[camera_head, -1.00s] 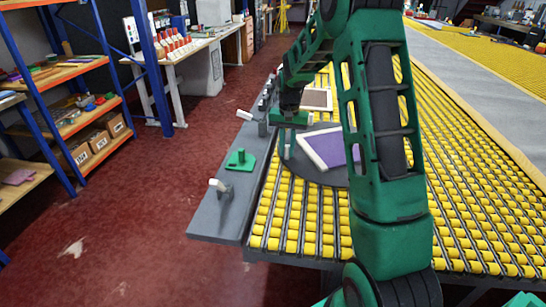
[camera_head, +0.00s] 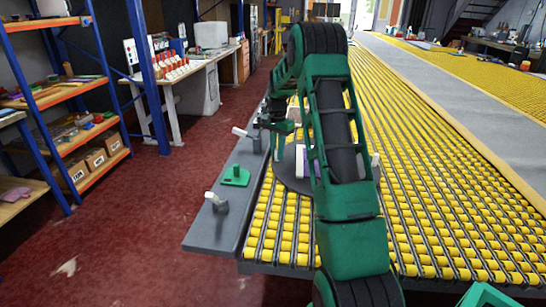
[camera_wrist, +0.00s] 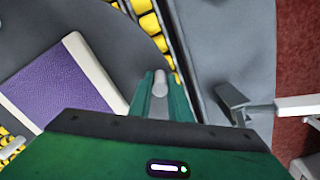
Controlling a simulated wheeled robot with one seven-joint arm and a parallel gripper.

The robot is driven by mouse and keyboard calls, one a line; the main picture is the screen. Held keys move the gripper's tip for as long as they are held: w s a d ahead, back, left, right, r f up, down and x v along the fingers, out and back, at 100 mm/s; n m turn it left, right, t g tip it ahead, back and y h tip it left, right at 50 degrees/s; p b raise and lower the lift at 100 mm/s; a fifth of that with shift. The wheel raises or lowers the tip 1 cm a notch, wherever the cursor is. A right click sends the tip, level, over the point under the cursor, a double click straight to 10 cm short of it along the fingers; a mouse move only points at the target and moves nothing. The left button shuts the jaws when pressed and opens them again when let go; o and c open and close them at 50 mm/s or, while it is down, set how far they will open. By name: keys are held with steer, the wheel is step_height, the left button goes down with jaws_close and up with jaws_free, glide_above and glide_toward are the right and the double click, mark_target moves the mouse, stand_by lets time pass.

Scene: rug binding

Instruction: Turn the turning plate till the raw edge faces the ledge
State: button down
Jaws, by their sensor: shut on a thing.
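The turning plate (camera_head: 290,184) is a dark grey disc set among the yellow rollers; my arm hides much of it. It also shows in the wrist view (camera_wrist: 88,20). On it lies a purple rug piece (camera_wrist: 60,90) with a cream band (camera_wrist: 95,72) along its side toward my gripper; its upper-left side shows no such band. My gripper (camera_wrist: 160,88) is shut on a pale upright peg (camera_wrist: 160,80) near the plate's rim. The grey ledge (camera_head: 222,232) runs along the table's left side, right of my gripper in the wrist view.
The ledge carries a green block (camera_head: 236,176) and pale-handled clamps (camera_head: 215,202); one clamp (camera_wrist: 235,102) is close beside my gripper in the wrist view. Yellow rollers (camera_head: 440,200) stretch to the right. Red floor (camera_head: 140,220) is open at left, before a blue-and-orange shelf.

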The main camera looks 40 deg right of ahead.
steer(key=shift+w+d+m, duration=0.25)
steer(key=shift+w+m, duration=0.05)
steer(key=shift+w, duration=0.2)
steer(key=shift+w, duration=0.1)
steer(key=c, duration=1.6)
jaws_free()
steer(key=shift+a, duration=0.1)
steer(key=shift+c, duration=0.2)
steer(key=shift+d+r, duration=0.15)
steer(key=shift+d, duration=0.05)
step_height(320, 180, up, 10)
steer(key=shift+r, duration=0.2)
steer(key=shift+a, duration=0.1)
